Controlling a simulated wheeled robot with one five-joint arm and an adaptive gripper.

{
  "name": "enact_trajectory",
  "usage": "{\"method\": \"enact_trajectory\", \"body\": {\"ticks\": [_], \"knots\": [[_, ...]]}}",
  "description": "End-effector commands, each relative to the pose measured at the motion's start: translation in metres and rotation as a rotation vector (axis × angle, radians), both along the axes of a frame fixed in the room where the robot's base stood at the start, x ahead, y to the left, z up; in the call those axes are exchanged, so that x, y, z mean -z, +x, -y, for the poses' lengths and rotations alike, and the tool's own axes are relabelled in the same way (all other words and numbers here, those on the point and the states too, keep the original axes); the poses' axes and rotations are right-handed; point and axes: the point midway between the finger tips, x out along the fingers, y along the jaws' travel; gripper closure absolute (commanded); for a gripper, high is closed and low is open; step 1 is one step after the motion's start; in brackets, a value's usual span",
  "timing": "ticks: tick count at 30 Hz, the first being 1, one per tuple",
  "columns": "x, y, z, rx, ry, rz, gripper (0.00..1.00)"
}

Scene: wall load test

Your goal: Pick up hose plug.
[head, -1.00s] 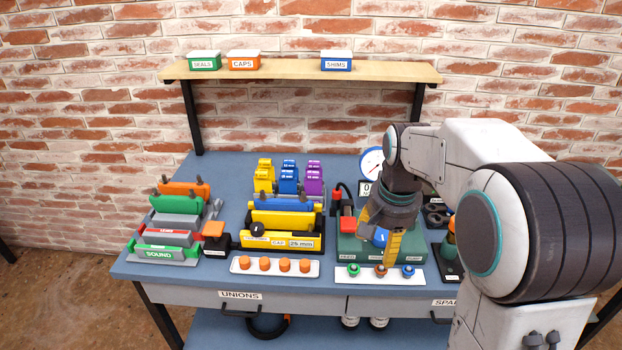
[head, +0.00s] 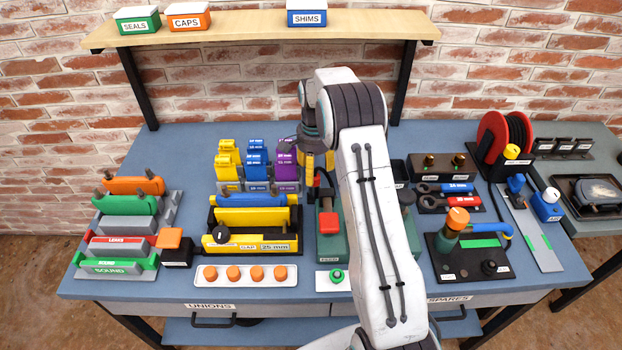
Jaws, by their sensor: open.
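I cannot tell for sure which item is the hose plug. At the right, a green post with an orange top (head: 456,219) stands on a black board (head: 443,266), beside a blue hose-like piece (head: 492,228). A green round plug (head: 336,276) sits on a white strip (head: 322,284) at the front middle; my arm hides the rest of that strip. My gripper (head: 318,172) is toward the back middle, by the purple blocks and behind the green unit, with yellow fingers partly showing. It is open, and I see nothing held in it.
A green unit with a red block (head: 328,222) stands below my gripper. Yellow and blue clamps (head: 252,232) and a strip of orange caps (head: 246,284) are to its left. A red hose reel (head: 505,136) stands at the back right.

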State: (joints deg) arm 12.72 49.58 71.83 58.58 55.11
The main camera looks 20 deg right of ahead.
Motion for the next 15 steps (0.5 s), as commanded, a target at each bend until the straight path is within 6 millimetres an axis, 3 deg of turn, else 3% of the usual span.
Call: {"method": "enact_trajectory", "body": {"ticks": [15], "knots": [[0.051,-0.002,0.001,-0.002,0.000,-0.002,0.38]]}}
